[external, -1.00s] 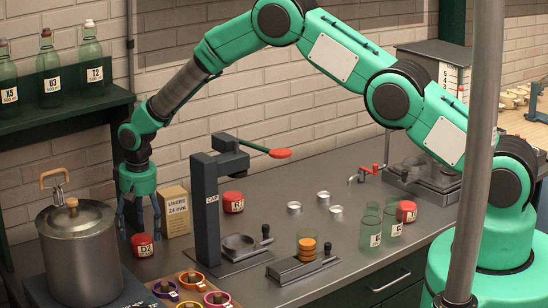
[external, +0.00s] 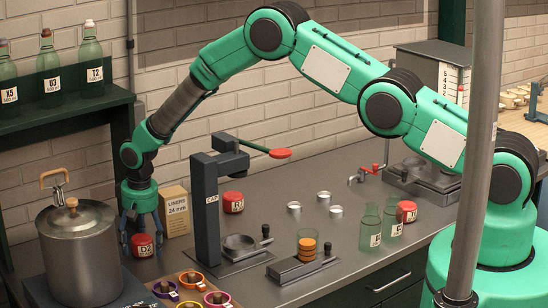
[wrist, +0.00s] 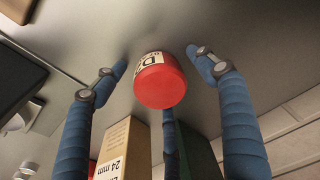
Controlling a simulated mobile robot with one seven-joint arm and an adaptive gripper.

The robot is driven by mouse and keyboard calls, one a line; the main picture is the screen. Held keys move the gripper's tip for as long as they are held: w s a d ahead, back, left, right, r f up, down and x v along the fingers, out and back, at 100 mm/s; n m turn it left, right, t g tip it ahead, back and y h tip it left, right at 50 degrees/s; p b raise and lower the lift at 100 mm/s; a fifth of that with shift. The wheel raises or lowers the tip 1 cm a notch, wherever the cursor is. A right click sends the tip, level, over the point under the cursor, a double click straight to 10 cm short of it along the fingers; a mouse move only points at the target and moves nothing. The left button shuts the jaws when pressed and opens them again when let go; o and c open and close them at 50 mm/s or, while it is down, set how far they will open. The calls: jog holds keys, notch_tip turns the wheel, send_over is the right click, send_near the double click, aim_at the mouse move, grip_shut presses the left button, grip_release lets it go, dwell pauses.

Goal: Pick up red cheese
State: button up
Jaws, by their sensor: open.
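A red cheese (external: 142,245) with a pale label reading D2 stands on the grey counter at the left, beside the steel pot. In the wrist view the red cheese (wrist: 160,82) sits between the spread blue fingers of my gripper (wrist: 163,68). In the external view my gripper (external: 142,232) is low over it, with fingers around it and pointing down. The fingers are open and a gap shows on both sides of the cheese. Another red cheese (external: 233,202) stands behind the press, and one more (external: 407,211) stands behind the glass jars at the right.
A liners box (external: 175,211) stands just behind the cheese. A steel pot (external: 80,255) is close at its left. A dark press (external: 207,212) with a red-tipped lever is at its right. Colored rings (external: 192,281) lie in front. Glass jars (external: 370,230) stand farther right.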

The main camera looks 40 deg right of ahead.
aim_at(141, 238)
jog(key=shift+c, duration=0.5)
jog(key=c, duration=1.2)
jog(key=shift+r, duration=0.1)
jog(key=shift+c, duration=0.2)
jog(key=shift+r+b, duration=0.45)
jog(key=shift+r, duration=4.5)
